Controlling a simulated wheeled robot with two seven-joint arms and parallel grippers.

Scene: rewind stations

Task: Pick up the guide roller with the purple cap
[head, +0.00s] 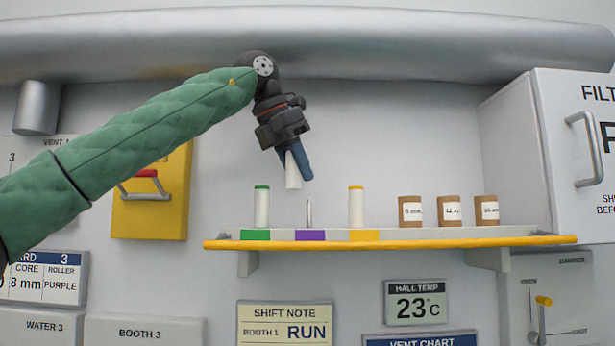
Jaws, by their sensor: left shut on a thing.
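My left gripper (295,163) hangs above the shelf (400,243), its blue fingers shut on a white guide roller (293,177). The held roller's top is between the fingers, so its cap colour is hidden. It hangs slightly tilted above a bare metal peg (309,213) behind the shelf's purple label, apart from the shelf. A green-capped roller (261,207) stands upright to the left behind the green label. A yellow-capped roller (356,207) stands upright to the right behind the yellow label. My right gripper is not in view.
Several brown cores with white labels, one of them (410,211) nearest the rollers, stand on the shelf's right part. A white cabinet (535,150) borders the shelf on the right. A large grey pipe (400,45) runs above. A yellow box (150,205) is on the wall at left.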

